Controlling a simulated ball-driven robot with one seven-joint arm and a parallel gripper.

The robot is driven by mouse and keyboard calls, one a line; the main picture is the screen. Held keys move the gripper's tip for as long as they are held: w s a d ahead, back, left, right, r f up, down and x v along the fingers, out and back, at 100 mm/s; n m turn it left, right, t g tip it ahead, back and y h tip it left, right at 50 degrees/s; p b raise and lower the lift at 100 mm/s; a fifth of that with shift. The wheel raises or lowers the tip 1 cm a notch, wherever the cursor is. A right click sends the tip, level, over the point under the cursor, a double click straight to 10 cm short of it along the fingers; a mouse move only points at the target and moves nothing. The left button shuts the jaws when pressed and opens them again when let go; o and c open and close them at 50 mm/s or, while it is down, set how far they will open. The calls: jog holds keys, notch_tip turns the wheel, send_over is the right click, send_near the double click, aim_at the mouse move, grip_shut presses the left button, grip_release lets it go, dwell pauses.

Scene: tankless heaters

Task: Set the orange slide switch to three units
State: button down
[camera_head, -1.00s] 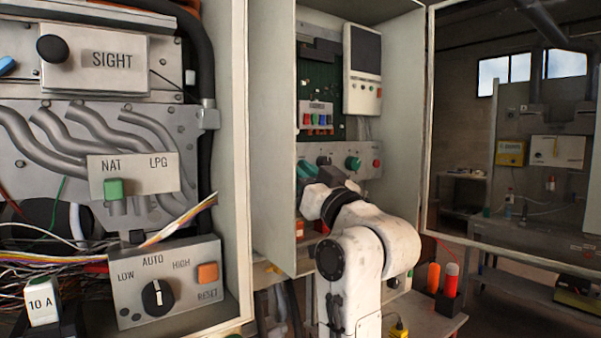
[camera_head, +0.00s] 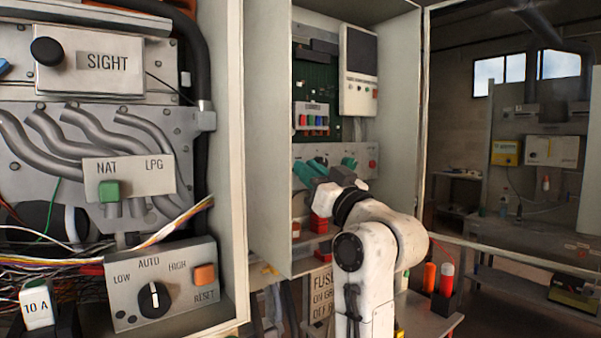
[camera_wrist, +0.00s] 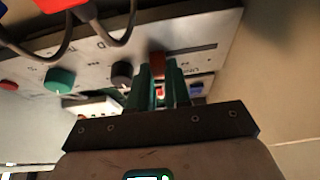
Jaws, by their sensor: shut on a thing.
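The orange slide switch (camera_wrist: 157,61) is in the wrist view, on the grey control panel (camera_wrist: 120,50). It sits between the two teal fingers of my gripper (camera_wrist: 162,75), which is shut on it. A dark straight slot runs from it towards the right of that view. The lettering beside the slot is upside down and only partly legible, so I cannot read the unit setting. In the head view my gripper (camera_head: 308,174) reaches into the open middle cabinet at its lower panel (camera_head: 325,152). The switch is hidden there.
A black knob (camera_wrist: 122,74) and a green knob (camera_wrist: 60,80) are beside the switch. Red plugs with dark cables (camera_wrist: 112,22) hang close by. The cabinet's left wall (camera_head: 270,150) stands near my gripper. A nearer heater (camera_head: 165,280) fills the left of the head view.

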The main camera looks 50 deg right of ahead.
jog(key=shift+d, duration=0.1)
jog(key=c, duration=1.1)
grip_release()
jog(key=shift+d, duration=0.1)
jog(key=shift+o, duration=0.3)
